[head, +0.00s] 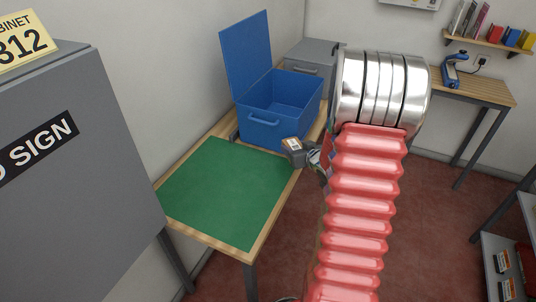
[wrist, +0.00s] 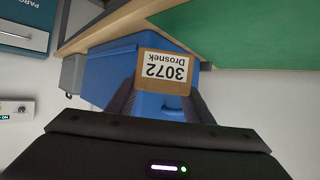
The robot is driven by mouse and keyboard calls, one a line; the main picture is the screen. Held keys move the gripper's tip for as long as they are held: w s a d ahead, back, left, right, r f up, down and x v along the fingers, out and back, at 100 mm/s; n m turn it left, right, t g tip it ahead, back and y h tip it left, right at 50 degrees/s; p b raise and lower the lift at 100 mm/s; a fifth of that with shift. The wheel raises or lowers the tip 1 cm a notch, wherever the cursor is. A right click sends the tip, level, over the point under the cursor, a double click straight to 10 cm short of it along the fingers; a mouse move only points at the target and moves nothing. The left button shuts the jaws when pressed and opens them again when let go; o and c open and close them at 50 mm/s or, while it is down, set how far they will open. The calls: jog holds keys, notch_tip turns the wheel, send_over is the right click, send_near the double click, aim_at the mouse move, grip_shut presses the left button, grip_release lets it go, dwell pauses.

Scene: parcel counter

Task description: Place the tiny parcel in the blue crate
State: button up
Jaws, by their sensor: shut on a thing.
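The tiny parcel is a small brown box with a white label reading "3072 Drosnek", upside down in the wrist view (wrist: 164,74). My gripper (wrist: 163,98) is shut on it, with a dark finger on each side. In the head view my gripper (head: 296,150) is small and partly hidden by my arm, in front of the blue crate (head: 268,134). The crate stands open at the back of the table, its lid raised at the back left. Its visible interior looks empty. In the wrist view the blue crate (wrist: 108,68) lies behind the parcel.
A green mat (head: 225,190) covers the table's near part and is bare. A grey box (head: 312,55) stands behind the crate. A grey cabinet (head: 80,190) rises at the left. A desk (head: 480,88) with a blue tool stands at the back right.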

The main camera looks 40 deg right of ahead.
send_over(268, 162)
notch_tip(268, 162, down, 3)
jog(key=shift+d+r, duration=0.15)
jog(key=shift+r, duration=0.05)
jog(key=shift+f, duration=0.25)
jog(key=shift+f, duration=1.55)
jog(key=shift+w+f, duration=0.15)
jog(key=shift+f, duration=0.25)
jog(key=shift+f, duration=0.1)
jog(key=o, duration=1.2)
